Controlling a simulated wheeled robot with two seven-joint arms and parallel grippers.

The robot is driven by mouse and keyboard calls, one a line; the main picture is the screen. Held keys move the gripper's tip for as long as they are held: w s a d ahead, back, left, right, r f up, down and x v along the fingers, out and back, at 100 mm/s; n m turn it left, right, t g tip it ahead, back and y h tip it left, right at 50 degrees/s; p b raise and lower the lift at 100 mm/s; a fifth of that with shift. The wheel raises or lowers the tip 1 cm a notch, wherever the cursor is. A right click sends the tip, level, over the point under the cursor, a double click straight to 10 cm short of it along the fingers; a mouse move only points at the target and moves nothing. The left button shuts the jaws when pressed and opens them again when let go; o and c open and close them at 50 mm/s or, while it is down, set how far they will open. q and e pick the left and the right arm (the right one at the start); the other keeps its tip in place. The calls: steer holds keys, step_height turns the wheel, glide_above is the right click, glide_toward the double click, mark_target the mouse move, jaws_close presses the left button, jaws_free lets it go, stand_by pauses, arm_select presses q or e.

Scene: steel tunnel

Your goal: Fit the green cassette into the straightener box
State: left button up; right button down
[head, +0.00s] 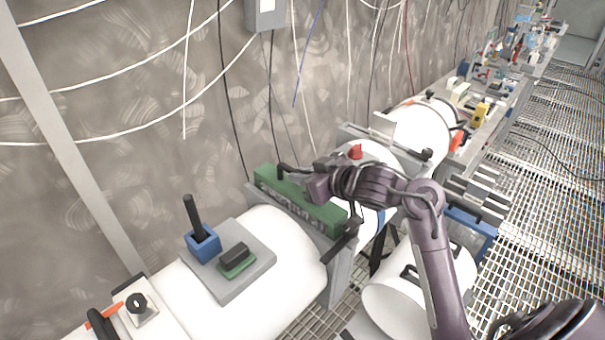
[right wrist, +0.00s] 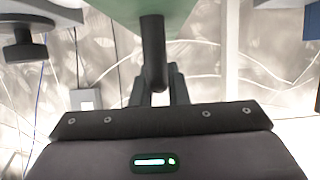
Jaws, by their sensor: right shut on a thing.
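The green cassette (head: 325,214) is a long green block with a row of pale openings along its side. It lies across the top of the grey flanged frame (head: 341,270) between two white duct sections, which I take to be the straightener box. How deep the cassette sits in it I cannot tell. My right gripper (head: 303,180) is over the cassette, shut on its black handle. In the right wrist view the black handle (right wrist: 153,55) stands between the fingers, with the green cassette body (right wrist: 135,8) beyond. My left gripper is not in view.
A grey plate (head: 222,285) on the near white duct (head: 285,245) bears a blue holder (head: 203,245) with a black rod and a small green-and-black block (head: 237,262). A red knob (head: 355,152) stands just behind my right arm. The wall is close on the left.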

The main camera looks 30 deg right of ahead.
steer(key=c, duration=1.4)
jaws_free()
steer(key=shift+r, duration=0.15)
steer(key=shift+r, duration=0.35)
steer(key=shift+s+r+p, duration=0.15)
steer(key=shift+r+p, duration=0.15)
steer(key=shift+r, duration=0.05)
steer(key=v, duration=1.1)
steer(key=shift+s+b, duration=0.35)
steer(key=shift+s, duration=0.05)
steer(key=shift+d+f, duration=0.1)
